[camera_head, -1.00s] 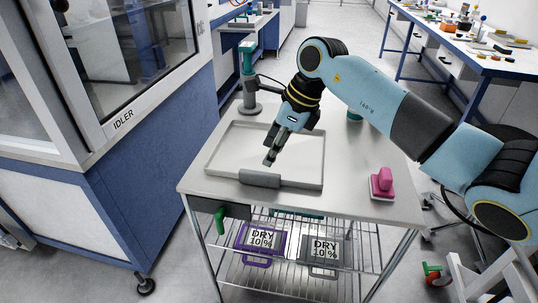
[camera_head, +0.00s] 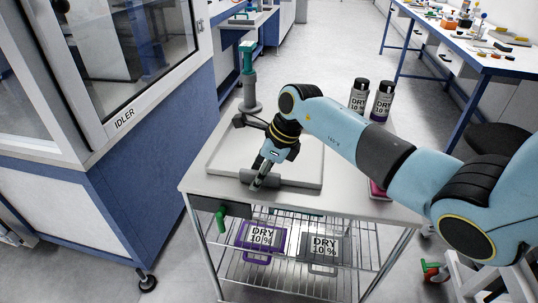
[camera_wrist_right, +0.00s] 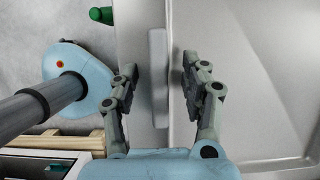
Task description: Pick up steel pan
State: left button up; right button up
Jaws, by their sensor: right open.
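The steel pan (camera_head: 218,148) is a shallow grey tray lying flat on the cart top. A thick grey grip bar (camera_head: 288,181) sits along its front rim. My right gripper (camera_head: 257,185) is over the front rim at this bar, pointing down. In the right wrist view, the pan (camera_wrist_right: 240,60) fills the right side. The grip bar (camera_wrist_right: 158,50) shows between the open fingers of my right gripper (camera_wrist_right: 160,80), with gaps to both sides. My right forearm and hand hide part of the pan in the head view. My left gripper is not in view.
The cart top (camera_head: 200,181) has a green-topped stand (camera_head: 249,85) behind the pan. Two DRY 10% bottles (camera_head: 358,97) (camera_head: 381,103) stand at the back right. A pink-handled item (camera_head: 377,190) is mostly hidden by my arm. Labelled containers (camera_head: 260,240) (camera_head: 323,246) lie on the wire shelf below.

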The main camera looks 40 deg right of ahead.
grip_shut()
dwell(0.6)
